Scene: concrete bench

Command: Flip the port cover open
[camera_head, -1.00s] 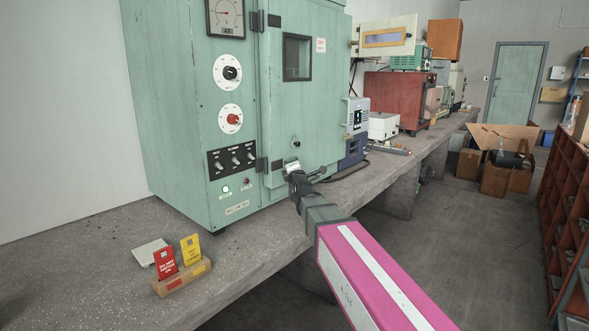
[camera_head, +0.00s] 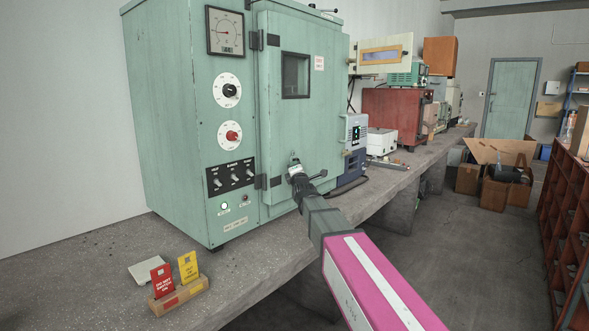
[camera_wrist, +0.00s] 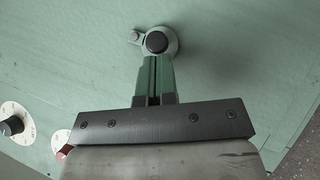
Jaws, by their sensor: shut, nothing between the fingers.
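The port cover is part of a small round fitting on the front of the green oven door (camera_head: 290,125). In the wrist view the fitting (camera_wrist: 157,42) is a pale green ring around a black round centre, with a small pivot lug at its left. I cannot tell whether the black centre is an open hole or a cap. My gripper (camera_wrist: 156,60) is shut and empty, its fingertips right at the lower edge of the ring; I cannot tell whether they touch. In the head view my gripper (camera_head: 294,167) hides most of the fitting.
The oven's left panel has a gauge (camera_head: 225,31), a black dial (camera_head: 229,91), a red dial (camera_head: 231,135) and several switches. A wooden block (camera_head: 182,295) with red and yellow cards stands on the bench, front left. A blue-grey instrument (camera_head: 353,150) stands right of the oven.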

